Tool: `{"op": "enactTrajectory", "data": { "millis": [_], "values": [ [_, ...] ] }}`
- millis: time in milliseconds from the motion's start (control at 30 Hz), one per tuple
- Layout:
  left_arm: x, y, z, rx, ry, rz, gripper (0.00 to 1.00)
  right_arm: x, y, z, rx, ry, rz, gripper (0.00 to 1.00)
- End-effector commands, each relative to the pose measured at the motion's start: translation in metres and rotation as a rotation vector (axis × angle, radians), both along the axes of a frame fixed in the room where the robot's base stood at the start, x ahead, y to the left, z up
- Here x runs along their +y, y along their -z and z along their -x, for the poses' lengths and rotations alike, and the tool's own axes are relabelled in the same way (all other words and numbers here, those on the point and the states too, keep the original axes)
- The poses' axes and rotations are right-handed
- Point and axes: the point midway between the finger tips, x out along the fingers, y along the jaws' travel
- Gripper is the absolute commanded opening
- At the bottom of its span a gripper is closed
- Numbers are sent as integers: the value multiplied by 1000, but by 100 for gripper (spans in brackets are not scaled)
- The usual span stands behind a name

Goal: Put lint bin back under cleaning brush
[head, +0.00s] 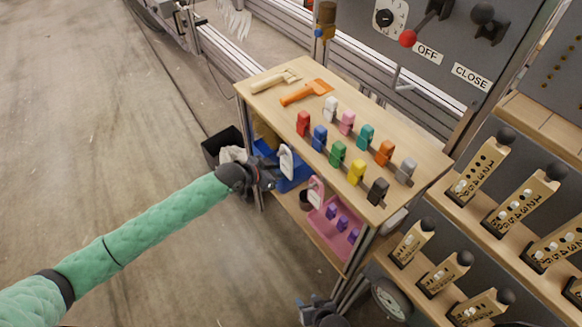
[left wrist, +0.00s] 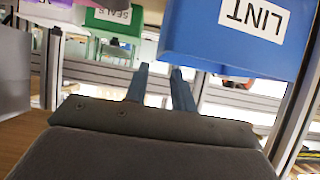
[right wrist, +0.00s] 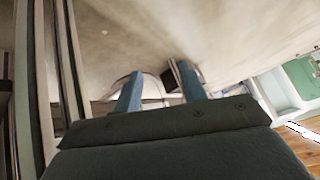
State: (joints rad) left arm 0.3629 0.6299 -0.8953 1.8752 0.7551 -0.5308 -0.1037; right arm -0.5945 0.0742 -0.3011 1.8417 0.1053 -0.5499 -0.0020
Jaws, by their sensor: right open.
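A blue bin with a white LINT label shows large and upside down in the left wrist view (left wrist: 205,35). In the head view the blue bin (head: 293,183) sits at the left end of the cart, below its wooden top. My left gripper (head: 270,177) is right beside the bin. In the left wrist view its fingers (left wrist: 160,70) are apart with nothing visible between them, tips near the bin's edge. My right gripper (head: 318,312) is at the bottom edge of the head view; its open fingers (right wrist: 160,72) are empty. I cannot identify the cleaning brush for certain.
The wooden cart top (head: 410,170) holds an orange tool (head: 304,92), a cream tool (head: 274,80) and several coloured clips. A pink bin (head: 328,222) is on the lower shelf. A black box (head: 212,152) stands beside the cart. The floor (head: 90,130) at left is clear.

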Motion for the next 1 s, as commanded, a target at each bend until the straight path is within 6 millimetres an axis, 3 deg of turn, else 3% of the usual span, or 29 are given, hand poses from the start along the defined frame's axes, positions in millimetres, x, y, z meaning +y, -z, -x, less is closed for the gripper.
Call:
{"op": "enactTrajectory", "data": {
  "millis": [200,467,667,1000],
  "values": [
    [23,-15,16,0,-1,0,25,0,1,5,6,0,0,42],
    [28,-17,26,4,-5,5,25,1,4,16,20,-1,0,42],
    [11,13,47,31,-46,37,25,1,3,12,15,-1,0,42],
    [-10,88,104,112,-191,83,25,1,-1,1,1,-1,-1,42]
  ]
}}
